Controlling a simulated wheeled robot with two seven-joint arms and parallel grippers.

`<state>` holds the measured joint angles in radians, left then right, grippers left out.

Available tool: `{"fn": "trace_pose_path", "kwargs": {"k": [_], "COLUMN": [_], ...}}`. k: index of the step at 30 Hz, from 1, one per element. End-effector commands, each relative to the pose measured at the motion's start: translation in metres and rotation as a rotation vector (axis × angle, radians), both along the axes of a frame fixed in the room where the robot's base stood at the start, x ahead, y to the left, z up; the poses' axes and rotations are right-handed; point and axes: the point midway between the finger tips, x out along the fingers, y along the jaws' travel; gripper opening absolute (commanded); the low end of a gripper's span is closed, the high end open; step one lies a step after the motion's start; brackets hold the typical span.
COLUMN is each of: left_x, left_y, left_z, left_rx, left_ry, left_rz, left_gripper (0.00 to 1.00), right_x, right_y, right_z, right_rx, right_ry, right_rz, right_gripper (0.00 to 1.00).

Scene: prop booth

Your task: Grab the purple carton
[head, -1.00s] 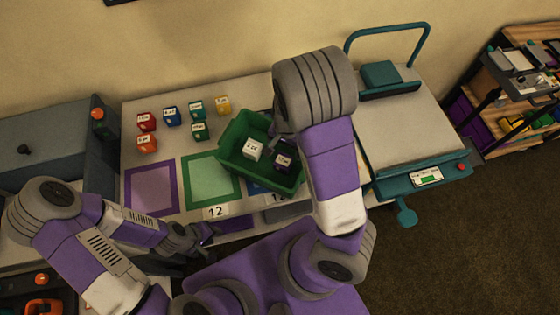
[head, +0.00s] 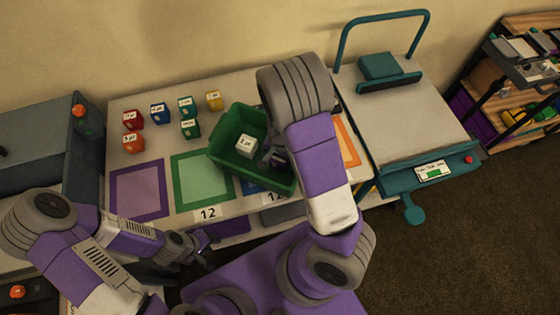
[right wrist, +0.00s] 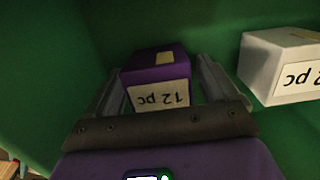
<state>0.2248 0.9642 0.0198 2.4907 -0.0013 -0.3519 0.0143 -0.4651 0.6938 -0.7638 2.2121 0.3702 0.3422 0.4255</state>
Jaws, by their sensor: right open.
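The purple carton (right wrist: 157,78) has a white "12 pc" label and sits inside the green bin (head: 222,143). My right gripper (right wrist: 160,70) is open, with one finger on each side of the carton. Whether the fingers touch it I cannot tell. In the head view my right gripper (head: 277,157) is down in the bin and mostly hides the carton. My left gripper (head: 203,252) is low and left, away from the bin, at the front of the table. Its jaws are too small to read.
A white carton (head: 246,146) stands in the bin; the right wrist view shows it right of the purple one. Several coloured cartons, such as an orange one (head: 133,144), stand at the back left of the table.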

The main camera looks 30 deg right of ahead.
Motion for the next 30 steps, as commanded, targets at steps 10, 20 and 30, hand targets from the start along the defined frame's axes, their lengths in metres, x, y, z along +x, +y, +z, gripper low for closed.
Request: {"fn": "trace_pose_path", "kwargs": {"k": [10,20,30], "left_x": [0.0,0.0,0.0], "left_y": [0.0,0.0,0.0], "left_z": [-0.001,-0.001,0.007], "left_rx": [0.0,0.0,0.0], "left_ry": [0.0,0.0,0.0], "left_rz": [0.0,0.0,0.0], "left_gripper": [0.35,0.35,0.35], "right_x": [0.0,0.0,0.001], "right_y": [0.0,0.0,0.001], "right_z": [-0.004,-0.003,0.015], "right_rx": [0.0,0.0,0.001], "right_ry": [-0.001,-0.001,-0.003], "right_rz": [0.0,0.0,0.001], "right_gripper": [0.73,0.28,0.28]}}
